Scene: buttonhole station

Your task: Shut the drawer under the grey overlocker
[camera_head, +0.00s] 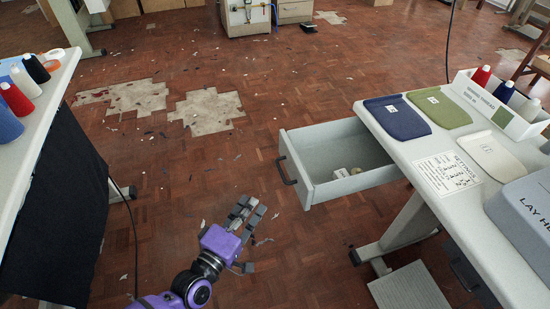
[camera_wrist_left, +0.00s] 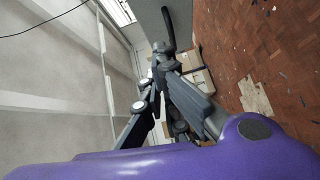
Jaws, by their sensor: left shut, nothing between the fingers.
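The drawer (camera_head: 345,184) is light grey and stands pulled out to the left from under the white table (camera_head: 400,152). Its dark handle (camera_head: 285,170) is on the front panel, and a few small pale things lie inside. A grey housing (camera_head: 525,212) with lettering sits on the table at the right edge, partly cut off; I cannot tell whether it is the overlocker. My left gripper (camera_head: 254,210) is shut and empty, in front of the drawer and to its left, apart from it. The left wrist view shows its fingers (camera_wrist_left: 168,78). My right gripper is not in view.
Blue and green pads (camera_head: 438,108), a printed card (camera_head: 447,172) and a white rack of thread spools (camera_head: 500,105) are on the table. Another table (camera_head: 50,95) with spools stands at left. The parquet floor (camera_head: 225,160) between them is clear except for scraps.

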